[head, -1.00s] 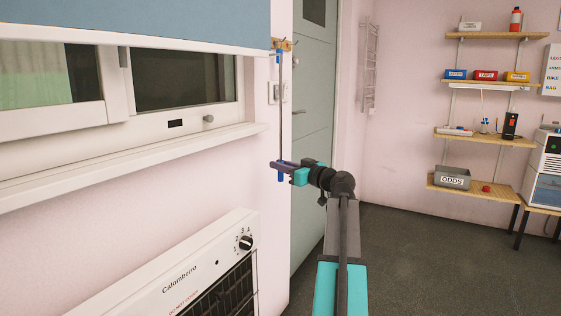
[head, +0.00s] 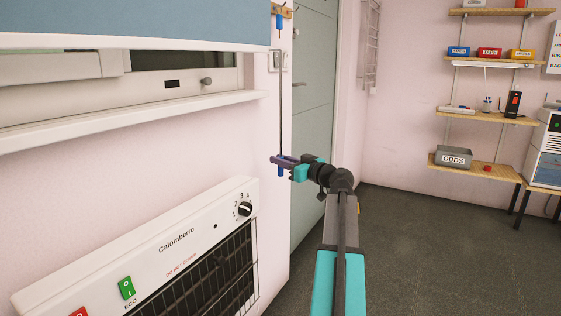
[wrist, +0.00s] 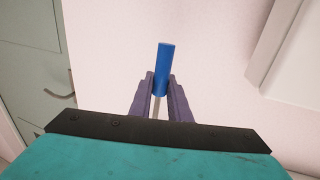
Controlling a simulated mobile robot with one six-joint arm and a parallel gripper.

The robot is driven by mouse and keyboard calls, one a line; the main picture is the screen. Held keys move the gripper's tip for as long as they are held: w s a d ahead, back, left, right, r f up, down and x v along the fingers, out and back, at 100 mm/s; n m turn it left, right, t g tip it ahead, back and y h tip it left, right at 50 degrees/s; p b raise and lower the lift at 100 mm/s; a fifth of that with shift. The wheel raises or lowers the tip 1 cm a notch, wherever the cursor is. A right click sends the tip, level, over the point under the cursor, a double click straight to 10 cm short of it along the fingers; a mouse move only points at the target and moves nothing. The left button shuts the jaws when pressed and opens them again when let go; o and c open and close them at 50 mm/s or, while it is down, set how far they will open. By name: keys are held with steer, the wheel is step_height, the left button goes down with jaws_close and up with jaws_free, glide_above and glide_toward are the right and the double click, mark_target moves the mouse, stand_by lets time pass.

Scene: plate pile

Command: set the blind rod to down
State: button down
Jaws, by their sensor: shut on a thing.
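The blind rod (head: 281,95) is a thin grey rod that hangs upright beside the window, below a small wooden bracket (head: 287,11). Its lower end has a blue grip (head: 281,171). My gripper (head: 284,161) is shut on the blind rod at this blue grip. In the wrist view the blue grip (wrist: 163,68) stands out between the two purple fingers of my gripper (wrist: 160,88). The blue blind (head: 130,22) hangs across the upper window, and its lower edge is well above the sill.
The white window sill (head: 130,121) juts out left of the rod. A white heater (head: 150,245) stands below it. A grey-green door (head: 312,110) is behind my gripper. Shelves (head: 485,117) stand at the far right, with open dark floor (head: 430,240) before them.

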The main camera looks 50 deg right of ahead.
steer(key=shift+f, duration=0.3)
steer(key=c, duration=1.7)
jaws_free()
steer(key=shift+o, duration=0.2)
steer(key=shift+s+r, duration=0.1)
steer(key=shift+s, duration=0.05)
steer(key=s+p, duration=0.3)
steer(key=s, duration=1)
steer(key=shift+s+a, duration=0.15)
steer(key=shift+s, duration=0.15)
steer(key=shift+s, duration=0.1)
